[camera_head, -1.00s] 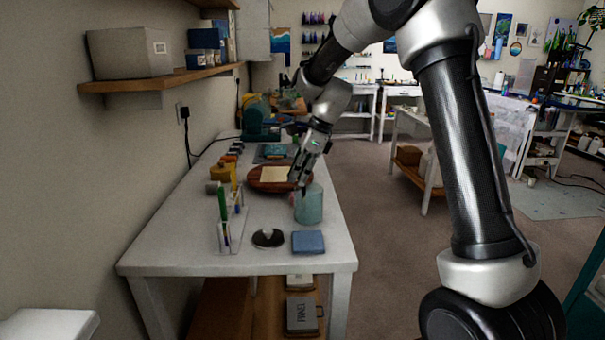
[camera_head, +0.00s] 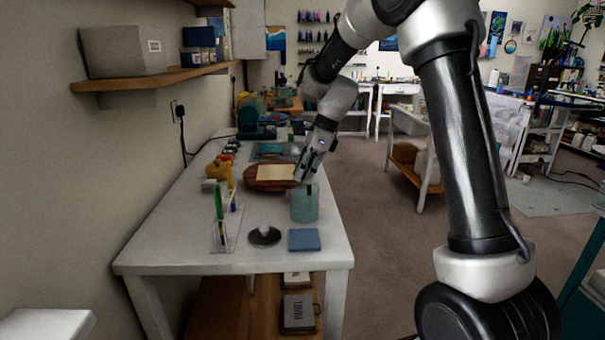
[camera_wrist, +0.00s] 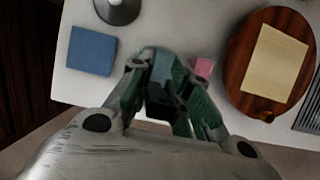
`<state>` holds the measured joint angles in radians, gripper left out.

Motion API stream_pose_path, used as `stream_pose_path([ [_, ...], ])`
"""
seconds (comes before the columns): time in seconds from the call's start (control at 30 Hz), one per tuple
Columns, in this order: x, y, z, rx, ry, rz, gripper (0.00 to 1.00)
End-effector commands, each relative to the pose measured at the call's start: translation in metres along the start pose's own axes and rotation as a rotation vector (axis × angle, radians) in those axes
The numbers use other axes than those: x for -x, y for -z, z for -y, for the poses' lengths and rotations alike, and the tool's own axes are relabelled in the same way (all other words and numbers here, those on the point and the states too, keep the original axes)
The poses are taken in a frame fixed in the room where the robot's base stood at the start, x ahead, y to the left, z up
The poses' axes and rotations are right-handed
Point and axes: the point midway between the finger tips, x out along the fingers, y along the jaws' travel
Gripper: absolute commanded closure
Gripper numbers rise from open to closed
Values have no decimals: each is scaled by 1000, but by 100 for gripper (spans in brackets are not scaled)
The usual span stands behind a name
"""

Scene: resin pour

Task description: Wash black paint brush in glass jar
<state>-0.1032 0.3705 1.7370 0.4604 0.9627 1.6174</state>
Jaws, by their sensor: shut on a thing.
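A teal glass jar (camera_head: 305,206) stands upright near the right edge of the white table. My gripper (camera_head: 303,180) is just above its mouth, tilted down. My gripper (camera_wrist: 165,88) is shut on a thin dark thing, which looks like the black paint brush (camera_head: 309,189). The brush's lower end is at or inside the jar's mouth; I cannot tell how deep. In the wrist view the fingers cover most of the jar and the brush.
A blue square (camera_head: 304,240) and a round dark dish (camera_head: 264,236) are in front of the jar. A clear holder (camera_head: 226,240) with coloured pens stands at left. A round wooden board (camera_head: 253,181) with a yellow sheet (camera_head: 276,172) lies behind.

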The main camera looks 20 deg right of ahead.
Motion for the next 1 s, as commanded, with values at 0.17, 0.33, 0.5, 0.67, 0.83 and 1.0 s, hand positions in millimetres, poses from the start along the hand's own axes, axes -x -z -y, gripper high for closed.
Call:
stream_pose_path([
  [0.17,-3,-6,9,0,0,0,99],
  [0.33,-4,-10,14,-1,-2,0,99],
  [0.5,-6,-16,10,0,-1,0,99],
  [0.67,-8,-24,4,1,-1,0,99],
  [0.83,-8,-26,1,-1,-1,0,99],
  [1.0,-6,-20,-6,0,0,0,99],
])
